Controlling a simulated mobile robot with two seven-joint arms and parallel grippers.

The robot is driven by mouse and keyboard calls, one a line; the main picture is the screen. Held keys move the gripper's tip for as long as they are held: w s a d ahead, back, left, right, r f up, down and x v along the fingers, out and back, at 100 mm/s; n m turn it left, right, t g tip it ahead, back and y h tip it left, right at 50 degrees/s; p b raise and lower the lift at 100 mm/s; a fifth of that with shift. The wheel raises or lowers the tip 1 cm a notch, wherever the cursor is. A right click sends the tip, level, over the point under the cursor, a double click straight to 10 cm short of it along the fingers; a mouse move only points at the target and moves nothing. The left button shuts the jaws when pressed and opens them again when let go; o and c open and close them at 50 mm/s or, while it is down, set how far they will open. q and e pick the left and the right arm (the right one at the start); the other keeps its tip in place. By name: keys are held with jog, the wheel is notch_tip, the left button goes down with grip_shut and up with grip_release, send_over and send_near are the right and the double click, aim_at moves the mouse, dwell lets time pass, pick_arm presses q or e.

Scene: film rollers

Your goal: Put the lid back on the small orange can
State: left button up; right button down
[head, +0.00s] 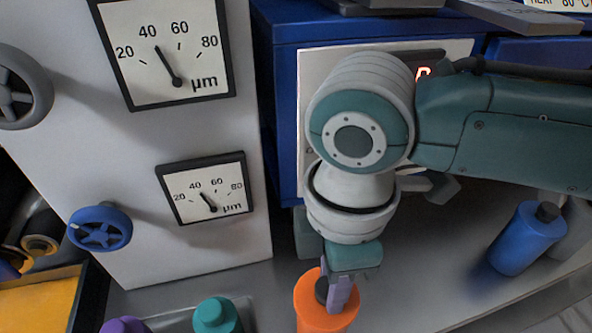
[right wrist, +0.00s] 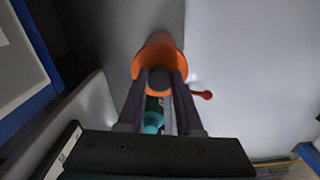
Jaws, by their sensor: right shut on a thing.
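The small orange can (head: 318,321) stands at the bottom middle of the head view, its lower part cut off by the frame edge. It also shows in the right wrist view (right wrist: 160,52), straight ahead of the fingers. My right gripper (head: 339,293) points down at the can's top, and its fingers (right wrist: 159,83) are shut on a small dark grey lid (right wrist: 158,79). The lid (head: 321,289) appears at the can's top in the head view, partly hidden by a finger. Whether it touches the can or hovers just above cannot be told. My left gripper is not in view.
A blue bottle with a black cap (head: 523,239) stands at the right. A teal bottle (head: 216,318) and a purple one (head: 125,326) are at the bottom left. A panel with gauges (head: 180,130) and handwheels stands left. A red item (right wrist: 202,95) lies beside the can.

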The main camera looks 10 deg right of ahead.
jog(key=c, duration=0.7)
grip_release()
jog(key=o, duration=0.7)
notch_tip(320, 180, up, 7)
jog(key=p, duration=0.8)
jog(key=c, duration=0.4)
grip_shut()
